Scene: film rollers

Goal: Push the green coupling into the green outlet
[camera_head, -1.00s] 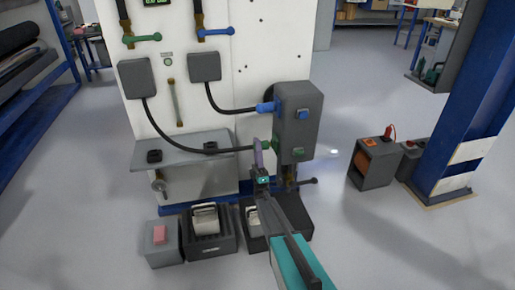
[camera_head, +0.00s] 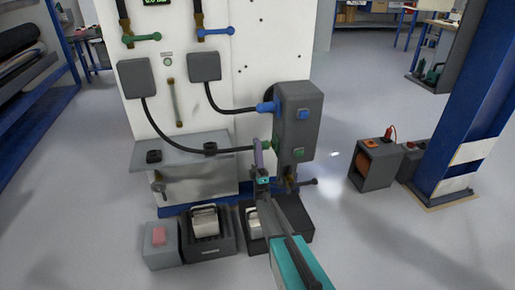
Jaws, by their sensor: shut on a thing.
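The green coupling (camera_head: 266,145) sits at the end of a black hose, at the left side of the grey box (camera_head: 297,125) on the machine. My gripper (camera_head: 259,150) is shut on the coupling, and its purple-grey finger hides part of it. The green outlet is hidden or cannot be told apart from the coupling here, so I cannot tell how deep the coupling sits. A green button (camera_head: 299,152) shows on the box front. The blue coupling (camera_head: 266,107) is at the same box side, higher up.
Hoses run from two dark boxes (camera_head: 205,67) on the white panel. A metal shelf (camera_head: 190,160) lies left of my gripper. Dark bins (camera_head: 211,237) and a box with a pink top (camera_head: 159,238) stand on the floor below. A blue column (camera_head: 465,110) is at right.

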